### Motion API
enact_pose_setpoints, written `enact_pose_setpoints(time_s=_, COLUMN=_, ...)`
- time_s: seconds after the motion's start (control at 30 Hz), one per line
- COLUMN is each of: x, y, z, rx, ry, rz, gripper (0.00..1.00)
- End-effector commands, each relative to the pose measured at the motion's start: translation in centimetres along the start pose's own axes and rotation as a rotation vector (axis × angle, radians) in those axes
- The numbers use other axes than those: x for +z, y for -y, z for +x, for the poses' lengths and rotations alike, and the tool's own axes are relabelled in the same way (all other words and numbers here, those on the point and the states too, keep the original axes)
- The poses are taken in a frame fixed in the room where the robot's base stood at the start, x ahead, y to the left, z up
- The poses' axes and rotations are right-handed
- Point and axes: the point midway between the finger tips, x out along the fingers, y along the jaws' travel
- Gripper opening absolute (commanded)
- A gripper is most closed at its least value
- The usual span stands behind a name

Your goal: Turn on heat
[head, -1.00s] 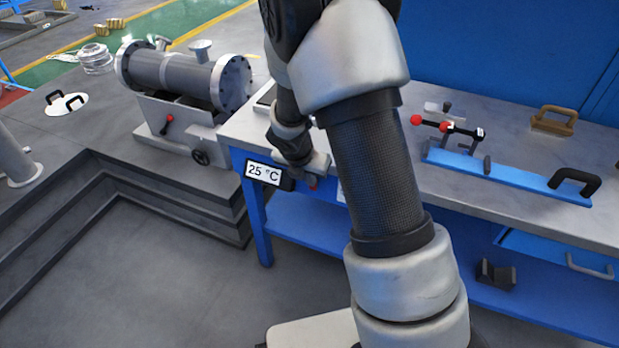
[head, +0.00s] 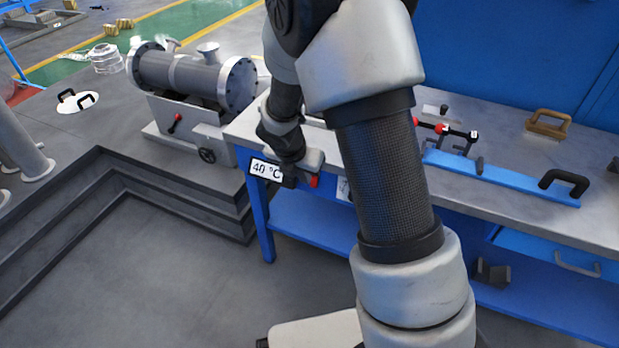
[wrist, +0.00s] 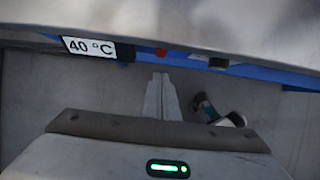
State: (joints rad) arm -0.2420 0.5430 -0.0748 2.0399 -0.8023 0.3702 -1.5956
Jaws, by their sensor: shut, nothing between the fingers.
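The temperature display (head: 266,170) is a white panel in a dark frame on the front edge of the blue-framed workbench. It reads 40 °C, also in the wrist view (wrist: 89,46). A small red control (head: 314,181) sits just right of it and shows in the wrist view (wrist: 161,52) too. My gripper (wrist: 161,76) is shut with its fingers together, nothing between them. Its tips point at the red control from just below it in the wrist picture; I cannot tell whether they touch. In the head view my arm's end hides the fingers.
A flanged grey shell (head: 190,75) stands on a stand left of the bench. On the benchtop are a blue rail (head: 510,180) with a black handle, a red-tipped clamp (head: 440,129) and a brown handle (head: 548,123). The floor (head: 170,265) front left is clear.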

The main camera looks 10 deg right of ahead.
Motion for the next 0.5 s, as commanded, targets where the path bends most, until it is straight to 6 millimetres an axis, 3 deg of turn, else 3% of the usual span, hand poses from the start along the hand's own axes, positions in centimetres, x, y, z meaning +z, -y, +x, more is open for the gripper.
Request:
enact_pose_setpoints(time_s=0.03, x=0.8, y=0.0, z=-1.8, rx=0.002, ry=0.001, rz=0.004, gripper=0.0)
enact_pose_setpoints(time_s=0.2, x=1.9, y=0.0, z=-4.9, rx=0.001, ry=0.0, rz=0.002, gripper=0.0)
enact_pose_setpoints(time_s=0.5, x=2.5, y=0.1, z=-7.0, rx=-0.002, ry=-0.001, rz=0.0, gripper=0.0)
